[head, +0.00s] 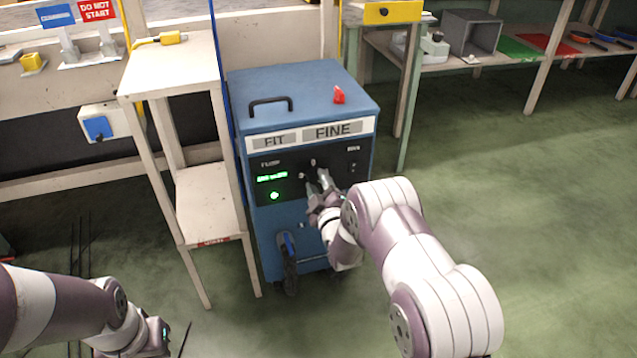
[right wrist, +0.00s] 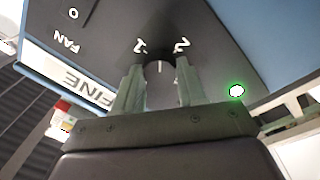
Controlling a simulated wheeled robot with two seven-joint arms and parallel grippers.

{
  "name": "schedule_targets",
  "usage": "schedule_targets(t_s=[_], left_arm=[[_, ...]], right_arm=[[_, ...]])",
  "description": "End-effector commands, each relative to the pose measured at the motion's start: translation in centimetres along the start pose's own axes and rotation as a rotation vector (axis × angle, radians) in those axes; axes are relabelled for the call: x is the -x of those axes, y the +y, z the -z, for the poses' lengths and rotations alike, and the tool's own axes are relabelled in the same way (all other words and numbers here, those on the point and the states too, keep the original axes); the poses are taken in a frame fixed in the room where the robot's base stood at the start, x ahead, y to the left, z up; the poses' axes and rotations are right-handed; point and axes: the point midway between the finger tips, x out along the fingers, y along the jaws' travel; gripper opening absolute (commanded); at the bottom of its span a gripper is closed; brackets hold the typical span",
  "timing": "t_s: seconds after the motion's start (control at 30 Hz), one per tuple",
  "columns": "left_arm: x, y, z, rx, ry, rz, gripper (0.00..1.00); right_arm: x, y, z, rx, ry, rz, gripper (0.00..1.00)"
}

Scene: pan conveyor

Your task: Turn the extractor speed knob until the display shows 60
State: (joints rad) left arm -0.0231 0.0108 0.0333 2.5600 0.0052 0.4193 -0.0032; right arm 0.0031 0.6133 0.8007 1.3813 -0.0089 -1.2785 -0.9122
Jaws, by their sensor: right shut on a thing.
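The blue extractor (head: 306,97) stands ahead with a black front panel. Its green display (head: 272,177) is lit, but the digits are too small to read. My right gripper (head: 319,180) reaches the panel right of the display and largely hides the knob there. In the right wrist view, the dark round speed knob (right wrist: 160,70) sits between the two fingers of the right gripper (right wrist: 160,84), which is shut on it. A white pointer mark and the numbers around the knob show. My left gripper (head: 155,340) is low at the left, away from the extractor; its jaws are unclear.
A green light (head: 275,195) glows below the display. A black handle (head: 270,102) and a red piece (head: 339,95) are on the extractor's top. A pale shelf stand (head: 172,67) stands close on its left. The floor to the right is clear.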

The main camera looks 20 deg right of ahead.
Motion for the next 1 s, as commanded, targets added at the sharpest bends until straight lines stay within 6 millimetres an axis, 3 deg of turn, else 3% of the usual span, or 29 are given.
schedule_targets(t_s=[1.0], left_arm=[[2.0,0.0,0.2,0.0,0.0,0.0,0.0]], right_arm=[[0.1,0.2,-0.1,0.912,0.054,0.014,0.1]])
